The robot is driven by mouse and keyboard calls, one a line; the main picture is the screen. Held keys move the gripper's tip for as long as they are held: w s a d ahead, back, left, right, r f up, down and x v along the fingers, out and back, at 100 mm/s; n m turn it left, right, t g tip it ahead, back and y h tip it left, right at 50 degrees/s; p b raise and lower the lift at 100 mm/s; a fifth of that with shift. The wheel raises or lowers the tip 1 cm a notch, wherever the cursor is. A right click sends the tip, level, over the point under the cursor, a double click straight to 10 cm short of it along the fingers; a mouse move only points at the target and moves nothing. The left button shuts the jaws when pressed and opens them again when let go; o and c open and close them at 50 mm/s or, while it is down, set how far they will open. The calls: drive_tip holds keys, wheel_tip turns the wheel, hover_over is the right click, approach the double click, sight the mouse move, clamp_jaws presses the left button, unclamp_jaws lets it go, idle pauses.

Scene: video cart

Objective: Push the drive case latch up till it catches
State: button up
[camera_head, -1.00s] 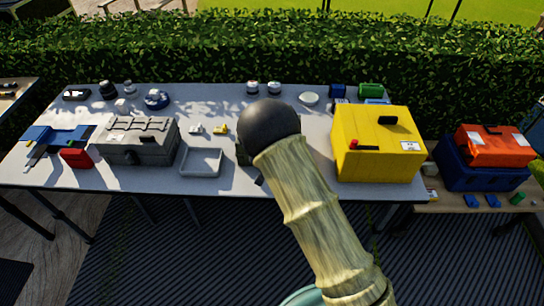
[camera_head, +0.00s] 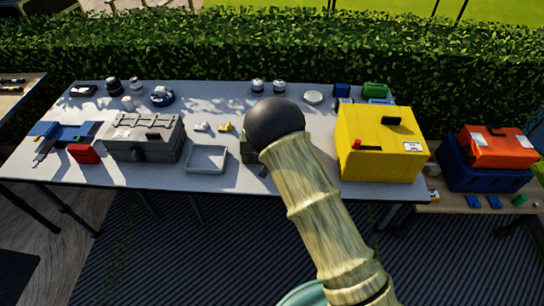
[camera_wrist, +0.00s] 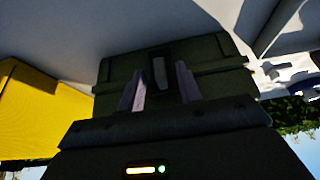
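A dark olive case (camera_wrist: 215,62), which I take for the drive case, fills the middle of the wrist view. An upright grey latch-like piece (camera_wrist: 160,72) sits in a dark recess on its face. My gripper (camera_wrist: 160,88) faces it, its two pale fingers apart, one on each side of the latch piece in the picture. I cannot tell whether they touch it. In the head view only a sliver of the olive case (camera_head: 247,149) shows; my arm hides the rest and my gripper.
A yellow case (camera_head: 380,145) stands right of the olive case. An orange case (camera_head: 497,147) sits further right. A hedge runs behind.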

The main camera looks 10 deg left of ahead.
drive_tip(key=b+v, duration=0.1)
drive_tip(key=v, duration=1.6)
drive_tip(key=shift+r, duration=0.2)
drive_tip(key=shift+s, duration=0.1)
drive_tip(key=s+d+r+m+g, duration=0.1)
drive_tip(key=s+d, duration=0.1)
drive_tip(key=d, duration=0.6)
drive_tip(key=s+d+r+g, duration=0.1)
drive_tip(key=s+d+r, duration=0.15)
drive_tip(key=d, duration=0.55)
drive_tip(key=s+d+r+h+p, duration=0.1)
drive_tip(key=s+d+r, duration=0.1)
drive_tip(key=s+d, duration=1.1)
drive_tip(key=shift+s+r+m+g, duration=0.2)
drive_tip(key=shift+s+m+g, duration=0.1)
drive_tip(key=shift+s+m, duration=0.15)
